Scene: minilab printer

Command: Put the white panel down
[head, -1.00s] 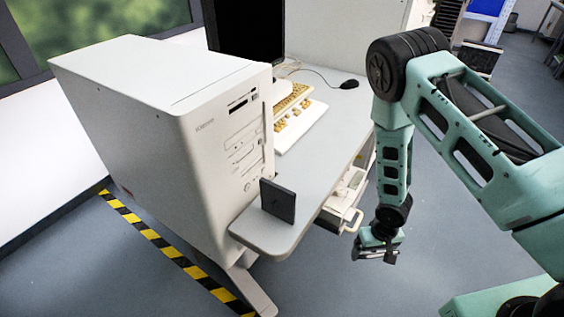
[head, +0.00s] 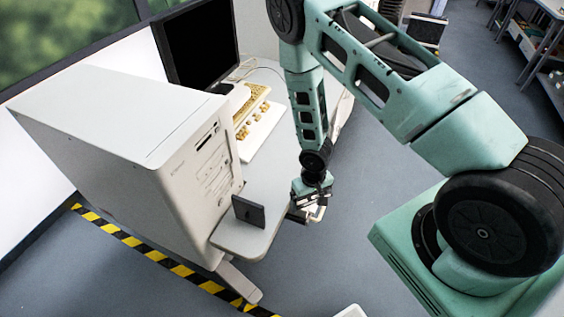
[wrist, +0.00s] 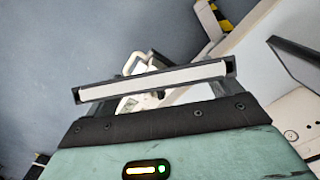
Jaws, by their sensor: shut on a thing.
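My gripper (head: 312,194) hangs at the right edge of the desk in the head view, low beside the grey-white desktop. In the wrist view my gripper (wrist: 155,82) is shut, with a pale strip lying lengthwise between its dark jaw parts. This strip looks like the white panel (wrist: 165,79) seen edge-on, but its full shape is hidden. In the head view the panel cannot be told apart from the white parts behind the gripper.
A white computer tower (head: 110,125) stands on the desk (head: 262,195), with a black upright plate (head: 248,212) in front. Keyboard (head: 255,118) and monitor (head: 200,45) stand behind. A white object (head: 350,311) shows at the bottom edge.

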